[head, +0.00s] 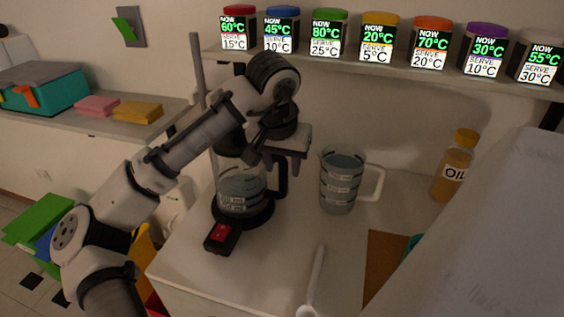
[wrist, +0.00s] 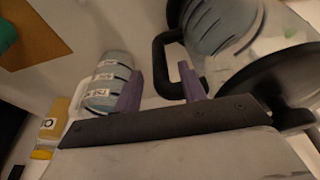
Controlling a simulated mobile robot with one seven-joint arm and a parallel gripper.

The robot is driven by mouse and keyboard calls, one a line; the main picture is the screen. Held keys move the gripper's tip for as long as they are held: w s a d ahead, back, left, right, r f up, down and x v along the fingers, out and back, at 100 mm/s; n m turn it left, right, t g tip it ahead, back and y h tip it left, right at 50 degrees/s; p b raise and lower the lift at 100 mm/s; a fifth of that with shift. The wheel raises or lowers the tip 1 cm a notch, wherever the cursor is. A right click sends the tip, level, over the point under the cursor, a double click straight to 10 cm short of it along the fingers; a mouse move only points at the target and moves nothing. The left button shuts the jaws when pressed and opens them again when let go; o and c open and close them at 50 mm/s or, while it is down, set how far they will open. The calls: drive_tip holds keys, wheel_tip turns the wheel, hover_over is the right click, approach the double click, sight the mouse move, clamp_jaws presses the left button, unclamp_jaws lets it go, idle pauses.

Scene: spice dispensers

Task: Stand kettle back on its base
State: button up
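The kettle (head: 238,186), clear with dark markings, water inside and a black handle (head: 282,182), appears to stand upright on its round black base (head: 245,218). My arm hides part of its top. The base has a red switch (head: 221,234) at its front. My gripper (head: 281,166) is above the handle, its purple fingers pointing down and spread apart. In the wrist view, the black handle (wrist: 159,62) shows between the open fingers, closer to the right one. I cannot tell whether a finger touches it.
A measuring jug (head: 338,183) with water stands right of the kettle. An oil bottle (head: 454,166) stands farther right. A white spoon-like utensil (head: 316,275) and a brown board (head: 385,262) lie in front. A shelf (head: 390,62) with several labelled spice jars runs above.

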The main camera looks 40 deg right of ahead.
drive_tip(key=v, duration=1.2)
drive_tip(key=shift+w+r, duration=0.1)
drive_tip(key=shift+r, duration=0.05)
